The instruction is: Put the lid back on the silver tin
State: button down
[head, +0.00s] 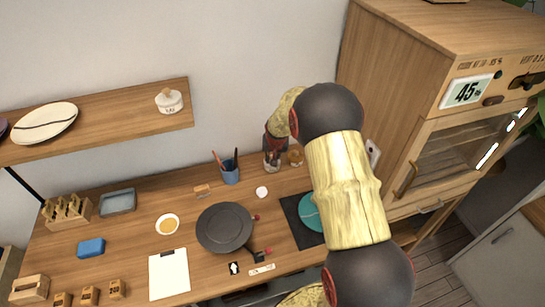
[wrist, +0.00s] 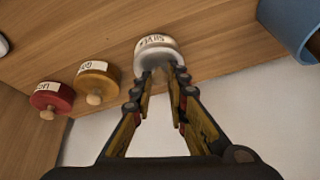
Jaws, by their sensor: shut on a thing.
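The silver tin (wrist: 156,42), with a white label, stands on the wooden counter in the wrist view. A pale grey lid (wrist: 152,62) shows at its top, against my fingertips. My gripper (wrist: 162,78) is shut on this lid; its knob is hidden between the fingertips. The lid is over the tin, but I cannot tell whether it is fully seated. In the head view my gripper (head: 273,150) is at the back of the counter, mostly behind my arm, and the tin below it is hard to make out.
A gold tin (wrist: 97,80) and a red tin (wrist: 53,97), both with wooden knobs, stand beside the silver tin. A blue cup (head: 229,173) with pens stands to the left. A small white round thing (head: 262,192) and a dark pan (head: 224,228) lie nearer.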

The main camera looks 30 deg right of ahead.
jog(key=c, duration=1.8)
grip_release()
jog(key=o, duration=0.5)
jog(key=shift+c, duration=0.2)
jog(key=shift+o, duration=0.8)
jog(key=shift+r, duration=0.15)
jog(key=shift+r+p, duration=1.8)
jog(key=shift+r, duration=1.6)
jog(key=c, duration=0.3)
